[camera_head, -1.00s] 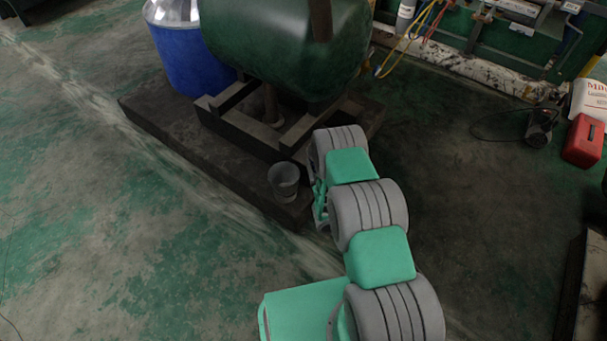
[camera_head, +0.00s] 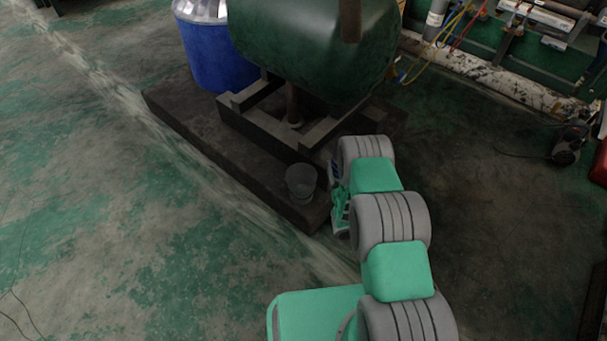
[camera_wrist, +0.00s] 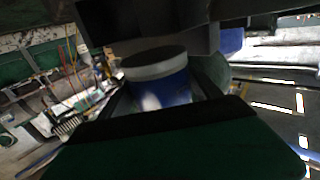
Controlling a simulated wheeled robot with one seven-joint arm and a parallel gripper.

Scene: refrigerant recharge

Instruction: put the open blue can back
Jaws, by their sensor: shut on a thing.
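My gripper (camera_wrist: 160,92) is shut on the blue can (camera_wrist: 172,91) in the wrist view. The can has a pale grey band around its top and sits between the two dark fingers; its lower part is hidden behind the dark gripper edge. Whether its top is open cannot be told.
A grey metal bucket (camera_head: 301,182) stands on the dark platform (camera_head: 180,118) close left of my arm. A green tank (camera_head: 312,45) on a frame and a blue drum (camera_head: 212,52) stand behind it. Hoses (camera_head: 452,30) and pipes are at the back right.

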